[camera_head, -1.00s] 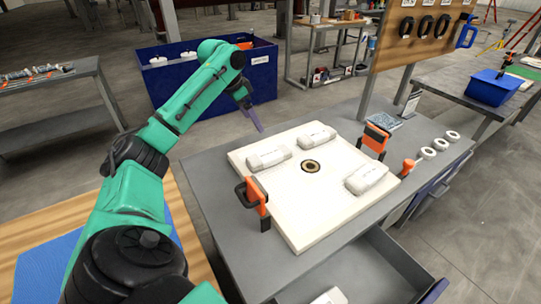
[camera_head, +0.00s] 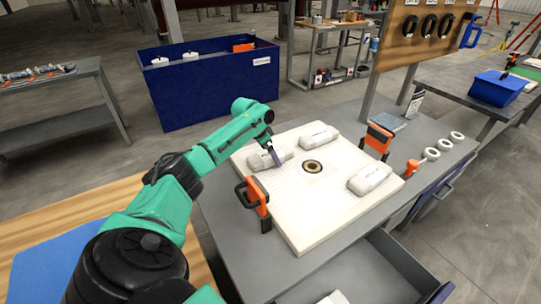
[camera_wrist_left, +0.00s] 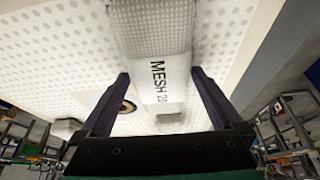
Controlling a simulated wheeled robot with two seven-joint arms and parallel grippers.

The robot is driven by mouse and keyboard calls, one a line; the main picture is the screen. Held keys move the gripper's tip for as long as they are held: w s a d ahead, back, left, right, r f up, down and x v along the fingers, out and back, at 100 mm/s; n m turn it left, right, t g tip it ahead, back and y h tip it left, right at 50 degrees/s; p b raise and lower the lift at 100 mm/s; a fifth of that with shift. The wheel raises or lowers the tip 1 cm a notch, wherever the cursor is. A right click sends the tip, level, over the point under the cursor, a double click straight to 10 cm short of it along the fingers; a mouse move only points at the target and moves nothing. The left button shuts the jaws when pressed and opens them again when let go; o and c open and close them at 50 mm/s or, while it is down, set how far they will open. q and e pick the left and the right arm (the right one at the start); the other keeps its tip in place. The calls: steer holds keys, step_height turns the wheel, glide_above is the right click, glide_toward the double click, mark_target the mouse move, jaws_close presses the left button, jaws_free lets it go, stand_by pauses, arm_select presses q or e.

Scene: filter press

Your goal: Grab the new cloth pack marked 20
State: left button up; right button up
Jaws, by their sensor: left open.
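Three white cloth packs lie on a pale perforated plate (camera_head: 300,225) on the grey table: a left one (camera_head: 258,163), a back one (camera_head: 319,136) and a right one (camera_head: 369,178). My left gripper (camera_head: 276,158) is at the left pack, pointing down. In the left wrist view the open fingers (camera_wrist_left: 160,74) stand on either side of a pack (camera_wrist_left: 155,45) printed "MESH 2", with the last character unclear. I cannot tell if the fingers touch it. The head view is too small to read the markings. My right gripper is out of view.
Orange-and-black clamp-like pieces (camera_head: 257,203) (camera_head: 377,138) stand at the plate's edges. A dark ring (camera_head: 312,167) sits at the plate's centre. An open drawer (camera_head: 365,275) with a white item juts from the front. White rings (camera_head: 443,144) lie at the right.

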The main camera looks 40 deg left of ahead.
arm_select(q)
steer(key=c, duration=1.3)
steer(key=shift+r, duration=0.1)
